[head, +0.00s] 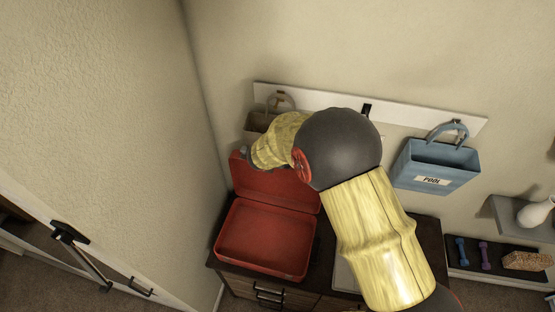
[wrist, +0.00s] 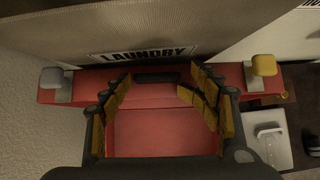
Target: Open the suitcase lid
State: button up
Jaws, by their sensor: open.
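The red suitcase (head: 265,238) sits on the dark cabinet top. Its lid (head: 275,188) stands raised at the back, near the wall, and the empty red inside shows. In the wrist view the lid's edge (wrist: 90,84) runs across the picture, with a dark handle (wrist: 157,77) in the middle and a metal latch at each end. My gripper (wrist: 162,98) is open in the wrist view, with its yellow-padded fingers spread either side of red suitcase surface. Nothing is held between them; whether a finger touches the lid I cannot tell.
A laundry bag (wrist: 150,35) hangs right behind the lid. A blue pool bag (head: 435,168) hangs on the white wall rail to the right. A wall stands close at left. Shelves at far right hold dumbbells (head: 484,255) and a white vase (head: 535,212).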

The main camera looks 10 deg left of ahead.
jog(key=shift+r, duration=0.1)
jog(key=shift+s+a+r, duration=0.15)
jog(key=shift+s+r, duration=0.05)
jog(key=shift+r, duration=0.25)
jog(key=d+v, duration=0.1)
jog(key=v, duration=1)
jog(key=shift+a, duration=0.4)
jog(key=shift+s, duration=0.1)
